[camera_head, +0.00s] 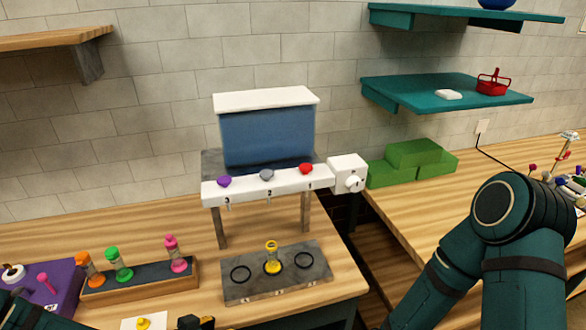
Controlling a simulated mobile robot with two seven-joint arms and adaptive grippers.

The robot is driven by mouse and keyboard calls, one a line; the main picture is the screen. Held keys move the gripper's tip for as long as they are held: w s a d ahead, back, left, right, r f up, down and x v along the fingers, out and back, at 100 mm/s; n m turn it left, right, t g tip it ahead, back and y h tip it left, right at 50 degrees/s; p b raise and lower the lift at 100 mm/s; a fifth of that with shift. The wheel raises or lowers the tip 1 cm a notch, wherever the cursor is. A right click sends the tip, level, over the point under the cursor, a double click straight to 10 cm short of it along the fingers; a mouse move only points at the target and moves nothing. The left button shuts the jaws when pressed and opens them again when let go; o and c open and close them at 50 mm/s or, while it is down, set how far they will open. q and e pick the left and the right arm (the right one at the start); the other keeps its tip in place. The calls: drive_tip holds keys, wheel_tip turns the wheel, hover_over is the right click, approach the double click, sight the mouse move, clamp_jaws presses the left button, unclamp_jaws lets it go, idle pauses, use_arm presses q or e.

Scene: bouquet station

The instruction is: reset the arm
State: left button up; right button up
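My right arm (520,250) fills the lower right of the head view, bent with a rounded joint at the top. Its gripper is out of the picture. A small part of my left arm (30,315) shows at the bottom left corner. A dark piece at the bottom edge (190,322) may belong to my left gripper; its fingers are cut off, so I cannot tell whether it is open or shut.
A blue-tank dispenser (268,140) with three coloured knobs stands on the left table. A yellow vial (272,258) stands in the middle ring of a grey plate (240,288). A wooden rack (130,285) holds orange, green and pink vials. Green blocks (395,172) lie on the right table.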

use_arm(q)
drive_tip(key=s+d+f+n+g+y+b, duration=0.2)
drive_tip(key=s+d+f+n+g+b, duration=0.1)
drive_tip(key=f, duration=0.5)
drive_tip(key=s+d+f+n+g+y+b, duration=0.1)
drive_tip(key=s+d+f+n+g+b, duration=0.2)
drive_tip(key=f, duration=0.4)
drive_tip(key=shift+d+f+n+y, duration=0.35)
drive_tip(key=shift+f+n+y, duration=0.05)
